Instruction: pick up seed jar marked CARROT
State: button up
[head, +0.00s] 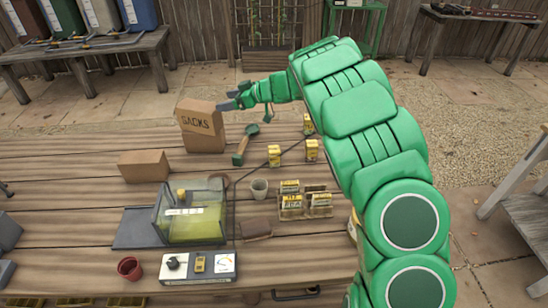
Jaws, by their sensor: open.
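My green arm reaches across the right side of the head view. My gripper (232,99) is open and empty, just above and behind the top right of the brown SACKS box. Small yellow-labelled containers stand on the wooden table: one (274,155) near the middle, one (312,149) to its right, and one (308,124) farther back beside my arm. Another yellow-labelled thing (353,221) is partly hidden by my arm. The labels are too small to read, so I cannot tell which is marked CARROT.
The SACKS box (202,126) stands below my gripper.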

jog(key=shift+r, duration=0.1)
notch_tip(320, 180, up, 5)
jog(key=s+d+n+g, duration=0.1)
jog(key=s+d, duration=0.3)
jog(key=d, duration=0.6)
jog(key=s+d+n+g, duration=0.15)
jog(key=s+d, duration=0.25)
jog(key=d, duration=0.6)
send_near(270, 154)
jog(key=w+a+f, duration=0.2)
jog(key=shift+w+f, duration=0.1)
jog(key=shift+w, duration=0.25)
jog(key=shift+a+f, duration=0.15)
jog(key=shift+f, duration=0.3)
jog(key=shift+x, duration=3.8)
jog(key=shift+f, duration=0.1)
jog(key=c, duration=1.2)
